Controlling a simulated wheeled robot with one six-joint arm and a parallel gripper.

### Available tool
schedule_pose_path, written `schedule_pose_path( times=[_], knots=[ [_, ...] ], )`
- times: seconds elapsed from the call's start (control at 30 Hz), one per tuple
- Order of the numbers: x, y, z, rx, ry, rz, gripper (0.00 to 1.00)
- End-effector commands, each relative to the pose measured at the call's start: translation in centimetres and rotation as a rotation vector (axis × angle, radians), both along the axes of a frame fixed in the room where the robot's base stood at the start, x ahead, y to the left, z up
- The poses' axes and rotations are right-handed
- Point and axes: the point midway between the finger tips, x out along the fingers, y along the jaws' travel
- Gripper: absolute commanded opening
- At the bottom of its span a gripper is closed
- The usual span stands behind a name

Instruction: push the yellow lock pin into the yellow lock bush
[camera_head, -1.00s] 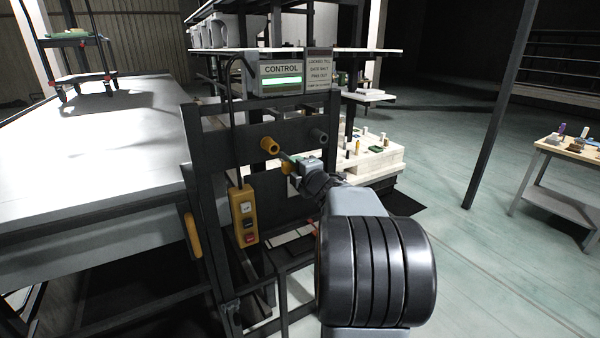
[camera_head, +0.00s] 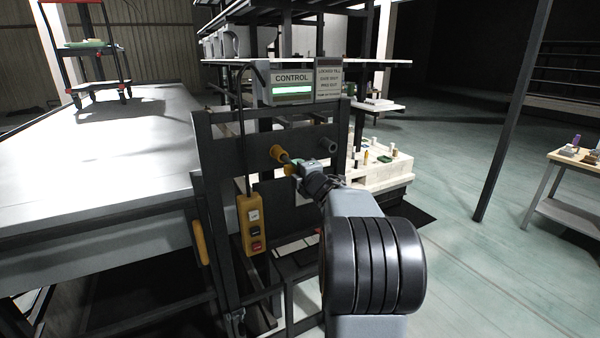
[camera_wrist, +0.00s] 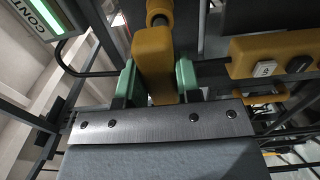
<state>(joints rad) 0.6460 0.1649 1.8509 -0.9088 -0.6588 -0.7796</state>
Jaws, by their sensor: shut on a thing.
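The yellow lock bush (camera_head: 277,152) is a short round tube on the dark gate frame, left of a similar grey bush (camera_head: 328,146). My gripper (camera_head: 297,167) is just right of and below the yellow bush. In the wrist view my gripper (camera_wrist: 157,82) has its green fingertips shut on the yellow block-shaped head of the lock pin (camera_wrist: 155,60). The bush (camera_wrist: 160,5) shows beyond the head at the top edge. The pin's dark shaft points towards the bush. A short length shows between head and bush; I cannot tell how deep its tip sits.
A control panel (camera_head: 291,90) stands above the frame. A yellow button box (camera_head: 252,225) hangs left of my arm. A large pale table (camera_head: 110,150) lies left. A pale block-like base (camera_head: 385,172) with small parts stands behind right.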

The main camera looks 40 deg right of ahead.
Motion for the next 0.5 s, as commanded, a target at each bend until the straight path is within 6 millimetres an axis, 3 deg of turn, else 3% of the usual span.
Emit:
schedule_pose_path(
  times=[0.5],
  knots=[
    [2.6,-0.3,0.1,0.000,-0.002,0.000,0.03]
  ],
)
